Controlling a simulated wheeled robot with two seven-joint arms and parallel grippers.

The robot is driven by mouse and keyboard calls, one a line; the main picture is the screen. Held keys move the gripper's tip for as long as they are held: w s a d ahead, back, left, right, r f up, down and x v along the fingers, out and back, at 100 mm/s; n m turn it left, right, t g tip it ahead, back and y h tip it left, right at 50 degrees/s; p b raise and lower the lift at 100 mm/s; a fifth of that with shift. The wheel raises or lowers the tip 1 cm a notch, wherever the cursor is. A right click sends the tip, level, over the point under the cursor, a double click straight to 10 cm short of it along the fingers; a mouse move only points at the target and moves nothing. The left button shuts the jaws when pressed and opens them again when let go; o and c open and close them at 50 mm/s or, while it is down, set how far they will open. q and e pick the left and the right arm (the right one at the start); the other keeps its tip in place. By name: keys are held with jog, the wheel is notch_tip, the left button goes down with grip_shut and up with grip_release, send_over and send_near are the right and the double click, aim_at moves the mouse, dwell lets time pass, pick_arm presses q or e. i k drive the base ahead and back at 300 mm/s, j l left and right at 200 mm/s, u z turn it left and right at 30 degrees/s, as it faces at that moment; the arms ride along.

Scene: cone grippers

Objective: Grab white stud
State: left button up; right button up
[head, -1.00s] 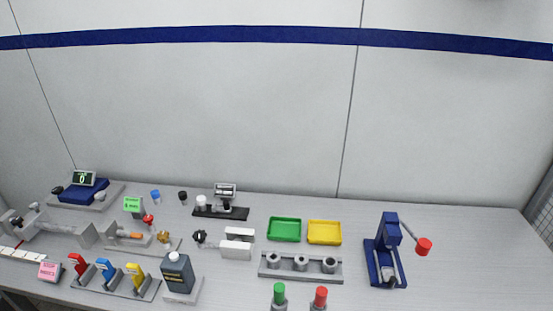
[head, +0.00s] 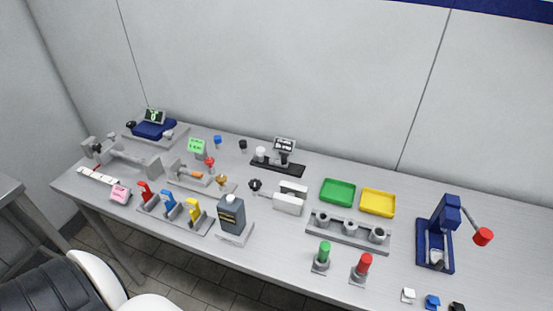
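A small white piece (head: 408,295) lies near the table's front edge at the lower right, beside a blue piece (head: 432,301) and a black piece (head: 457,306). A white round knob-like piece (head: 260,153) stands at the back on a black stand (head: 277,168), near a blue-capped piece (head: 217,141) and a black-capped piece (head: 243,145). I cannot tell for sure which white piece is the stud. Neither of my grippers is in view.
The table (head: 300,265) is crowded. A dark bottle (head: 231,214), green tray (head: 338,192), yellow tray (head: 378,203), grey three-hole block (head: 348,232), green cylinder (head: 323,254), red cylinder (head: 363,266) and blue lever press (head: 440,235) stand on it. The right end is mostly clear.

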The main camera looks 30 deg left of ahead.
aim_at(260, 151)
jog(key=k+j, duration=0.2)
jog(key=j, duration=0.15)
jog(key=k+j, duration=0.2)
jog(key=j, duration=0.15)
jog(key=k+j, duration=0.2)
jog(key=j, duration=0.15)
